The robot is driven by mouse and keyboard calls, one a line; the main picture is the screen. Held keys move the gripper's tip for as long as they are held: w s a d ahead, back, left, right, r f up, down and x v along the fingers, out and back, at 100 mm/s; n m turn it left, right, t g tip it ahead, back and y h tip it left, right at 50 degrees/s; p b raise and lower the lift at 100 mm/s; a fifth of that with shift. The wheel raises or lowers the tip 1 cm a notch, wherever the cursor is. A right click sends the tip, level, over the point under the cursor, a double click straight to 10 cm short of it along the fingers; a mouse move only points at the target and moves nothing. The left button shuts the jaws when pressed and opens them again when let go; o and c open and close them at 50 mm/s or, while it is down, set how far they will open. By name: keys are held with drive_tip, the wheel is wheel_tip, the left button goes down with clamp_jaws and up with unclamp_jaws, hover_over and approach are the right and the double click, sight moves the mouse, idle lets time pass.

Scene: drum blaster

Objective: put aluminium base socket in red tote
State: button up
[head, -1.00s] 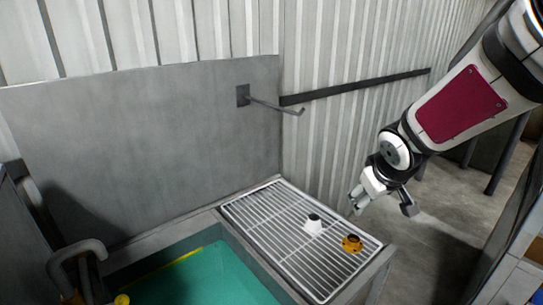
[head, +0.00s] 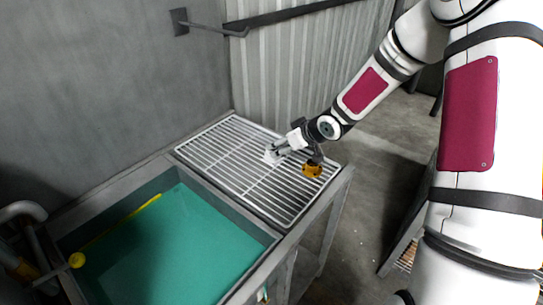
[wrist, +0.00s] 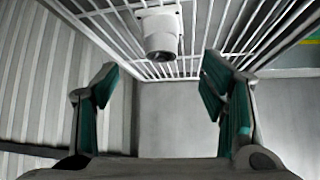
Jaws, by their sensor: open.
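A pale socket on a squarish base, which looks like the aluminium base socket (head: 269,157), sits on the metal rack, partly hidden behind my gripper (head: 286,147). In the wrist view the socket (wrist: 161,34) shows its round dark end, lying ahead of and roughly midway between my spread fingers (wrist: 160,84). My gripper is open and empty, with the socket beyond the fingertips. No red tote is in view.
An orange fitting (head: 312,170) sits on the rack (head: 232,135) just right of my gripper. A basin with a teal floor (head: 170,250) lies left of the rack and holds a yellow rod (head: 125,222). A grey hook (head: 215,30) sticks out from the wall behind.

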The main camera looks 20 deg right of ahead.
sight(267, 158)
drive_tip(key=x, duration=0.8)
drive_tip(key=shift+w+a, duration=0.1)
drive_tip(key=shift+w, duration=0.05)
drive_tip(key=shift+c, duration=0.3)
drive_tip(key=shift+r, duration=0.1)
drive_tip(key=c, duration=1.5)
